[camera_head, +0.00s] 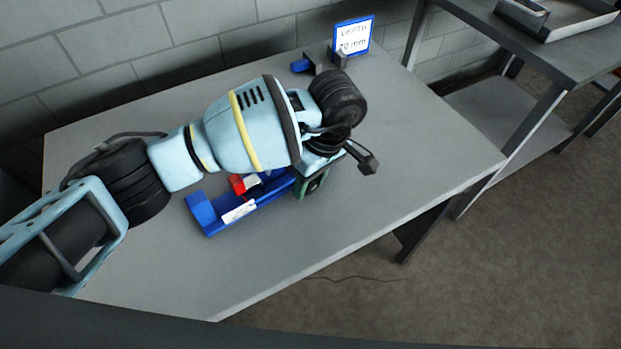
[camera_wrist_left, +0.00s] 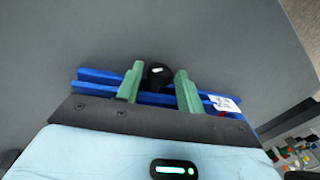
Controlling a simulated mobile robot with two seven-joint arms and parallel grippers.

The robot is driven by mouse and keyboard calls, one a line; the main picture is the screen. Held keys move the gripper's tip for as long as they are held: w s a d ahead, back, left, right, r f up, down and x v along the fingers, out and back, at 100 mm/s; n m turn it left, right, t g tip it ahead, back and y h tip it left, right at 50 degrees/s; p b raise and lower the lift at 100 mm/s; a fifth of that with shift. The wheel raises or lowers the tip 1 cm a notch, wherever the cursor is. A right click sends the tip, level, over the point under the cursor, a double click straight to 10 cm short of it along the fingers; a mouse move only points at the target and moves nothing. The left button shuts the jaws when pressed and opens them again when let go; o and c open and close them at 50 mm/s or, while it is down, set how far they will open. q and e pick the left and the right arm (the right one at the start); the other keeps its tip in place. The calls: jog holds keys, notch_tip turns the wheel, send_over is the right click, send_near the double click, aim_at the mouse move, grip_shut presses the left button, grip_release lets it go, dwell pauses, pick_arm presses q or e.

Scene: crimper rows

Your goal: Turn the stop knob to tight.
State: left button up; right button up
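The stop knob (camera_wrist_left: 158,75) is black with a short white mark on its top, standing at the blue fixture. The long blue fixture (camera_head: 205,213) lies on the grey table, with a red part (camera_head: 237,184) and a white label on it. In the left wrist view the fixture (camera_wrist_left: 92,77) runs behind the fingers. In the head view the left gripper (camera_head: 312,184) is mostly hidden by my wrist, which also hides the knob. My right gripper is in neither view.
A blue-edged sign (camera_head: 353,37) reading "DEPTH" and a value in mm stands at the table's back edge, beside a small blue and grey device (camera_head: 303,66). The table's (camera_head: 430,150) right and front areas are clear. Another table with a tray (camera_head: 560,22) stands at upper right.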

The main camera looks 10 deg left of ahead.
pick_arm(q)
jog(key=v, duration=0.7)
jog(key=shift+r, duration=0.4)
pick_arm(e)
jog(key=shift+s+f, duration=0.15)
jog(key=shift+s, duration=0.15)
pick_arm(q)
jog(key=shift+w+d, duration=0.1)
